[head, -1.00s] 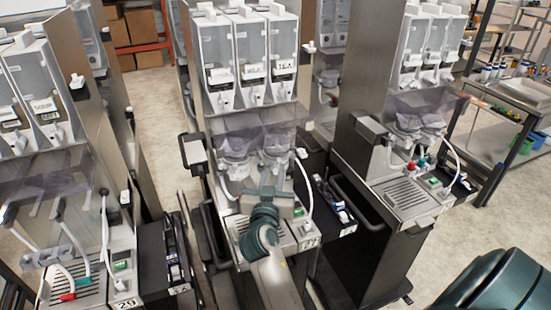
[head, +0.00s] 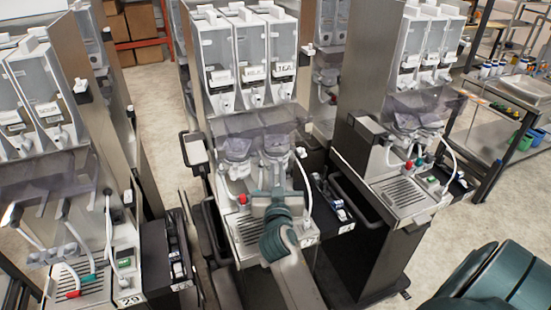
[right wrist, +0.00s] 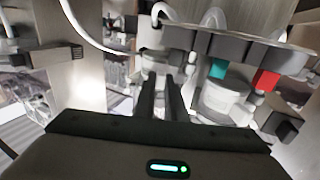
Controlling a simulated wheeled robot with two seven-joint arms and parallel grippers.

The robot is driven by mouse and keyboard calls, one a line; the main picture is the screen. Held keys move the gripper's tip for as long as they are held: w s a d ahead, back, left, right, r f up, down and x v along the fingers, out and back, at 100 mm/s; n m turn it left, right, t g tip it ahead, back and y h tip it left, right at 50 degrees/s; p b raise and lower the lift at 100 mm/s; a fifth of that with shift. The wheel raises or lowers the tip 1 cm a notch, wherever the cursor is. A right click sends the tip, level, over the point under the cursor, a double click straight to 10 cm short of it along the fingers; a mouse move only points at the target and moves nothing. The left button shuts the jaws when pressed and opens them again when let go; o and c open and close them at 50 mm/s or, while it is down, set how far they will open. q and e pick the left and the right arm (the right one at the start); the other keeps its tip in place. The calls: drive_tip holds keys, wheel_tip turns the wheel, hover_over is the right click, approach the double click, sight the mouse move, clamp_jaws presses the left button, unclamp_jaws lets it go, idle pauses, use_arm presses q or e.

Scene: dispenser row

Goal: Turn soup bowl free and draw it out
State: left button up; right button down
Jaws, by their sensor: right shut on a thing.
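My right gripper (head: 275,190) is at the front of the middle dispenser, below its right-hand mixing bowl (head: 276,150). In the right wrist view its two dark fingers (right wrist: 159,100) are close together, shut at a pale bowl part (right wrist: 156,62); the exact grip is partly hidden. A second mixing bowl (head: 237,155) hangs to the left in the head view. I cannot read which bowl is the soup one. The second bowl also shows in the right wrist view (right wrist: 226,100), right of the fingers. My left gripper is not in view.
A smoky clear cover (head: 258,122) spans above the bowls. A red clip (head: 242,199) and a white hose (head: 305,180) flank my gripper. The drip grille (head: 245,230) lies below. Similar dispensers stand left (head: 75,215) and right (head: 400,150).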

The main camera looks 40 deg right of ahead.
drive_tip(key=shift+w+d+r, duration=0.1)
drive_tip(key=shift+d+r, duration=0.25)
drive_tip(key=shift+r, duration=0.2)
drive_tip(key=shift+s+d+n+t+y+p, duration=0.15)
drive_tip(key=shift+d+n+t+y+p, duration=0.25)
drive_tip(key=shift+y, duration=0.2)
drive_tip(key=shift+s+d+n+t+y+p, duration=0.15)
drive_tip(key=shift+n+t+y+p, duration=0.2)
drive_tip(key=shift+y+p, duration=0.2)
drive_tip(key=shift+d+n, duration=0.1)
drive_tip(key=shift+n, duration=0.15)
drive_tip(key=shift+s+d+f+n+t+y, duration=0.1)
drive_tip(key=shift+d+n+t+y, duration=0.2)
drive_tip(key=shift+y, duration=0.4)
drive_tip(key=shift+s+d+n+t+y, duration=0.15)
drive_tip(key=shift+n+y, duration=0.25)
drive_tip(key=shift+y, duration=0.25)
drive_tip(key=shift+d+n+y, duration=0.2)
drive_tip(key=shift+n+y, duration=0.1)
drive_tip(key=shift+y, duration=0.2)
drive_tip(key=shift+s+a+f, duration=0.1)
drive_tip(key=shift+a+f, duration=0.1)
drive_tip(key=shift+f, duration=0.1)
